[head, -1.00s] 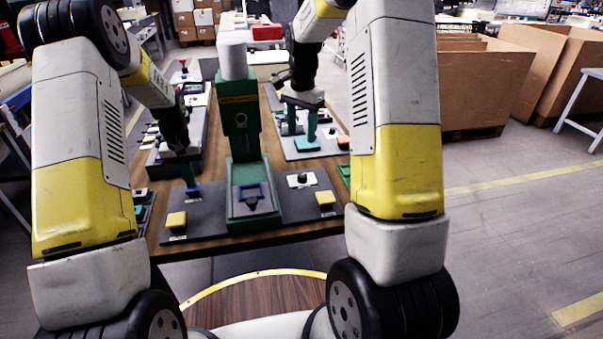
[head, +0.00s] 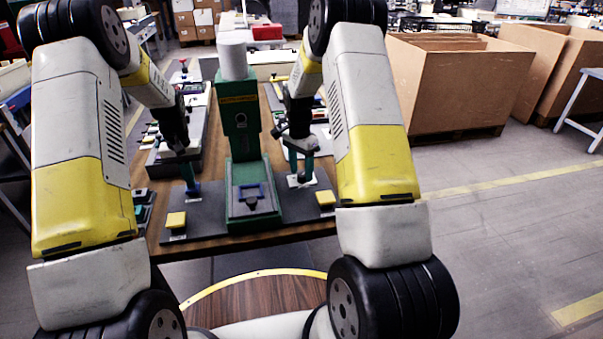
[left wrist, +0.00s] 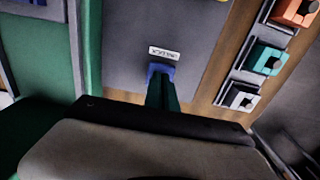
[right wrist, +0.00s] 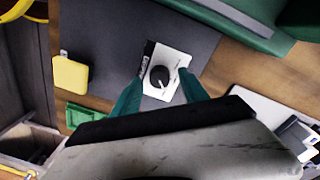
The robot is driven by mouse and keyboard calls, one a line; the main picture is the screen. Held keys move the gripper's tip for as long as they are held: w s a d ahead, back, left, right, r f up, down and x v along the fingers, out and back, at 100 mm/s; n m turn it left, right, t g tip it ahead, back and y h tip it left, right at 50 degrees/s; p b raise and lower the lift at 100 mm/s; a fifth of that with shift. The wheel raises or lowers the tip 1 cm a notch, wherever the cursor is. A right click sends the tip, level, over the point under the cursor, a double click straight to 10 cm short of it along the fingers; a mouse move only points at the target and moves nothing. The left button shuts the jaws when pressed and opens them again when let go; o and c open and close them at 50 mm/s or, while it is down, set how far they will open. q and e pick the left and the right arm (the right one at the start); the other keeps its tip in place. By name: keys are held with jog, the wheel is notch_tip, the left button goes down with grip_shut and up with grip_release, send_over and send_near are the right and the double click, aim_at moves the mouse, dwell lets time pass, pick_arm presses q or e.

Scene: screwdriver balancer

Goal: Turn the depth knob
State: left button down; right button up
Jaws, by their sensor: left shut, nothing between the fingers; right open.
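The depth knob (right wrist: 159,76) is a round black knob with a pale pointer mark on a white plate (right wrist: 175,62). In the right wrist view it sits between the two spread teal fingers of my right gripper (right wrist: 158,92), which is open; I cannot tell whether they touch it. In the head view my right gripper (head: 301,172) is over the white plate, right of the green machine (head: 240,120). My left gripper (left wrist: 161,72) is shut and empty, its tips at a blue part beside a small white label (left wrist: 164,53). It also shows in the head view (head: 192,190), left of the machine.
Yellow buttons stand at the left (head: 176,220) and right (head: 325,198) of the dark base plate. The machine's green column rises between my arms. Small coloured parts lie in holders near my left gripper (left wrist: 265,60). Cardboard boxes (head: 455,85) stand off the table to the right.

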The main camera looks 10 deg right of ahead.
jog(key=shift+f, duration=0.65)
grip_shut()
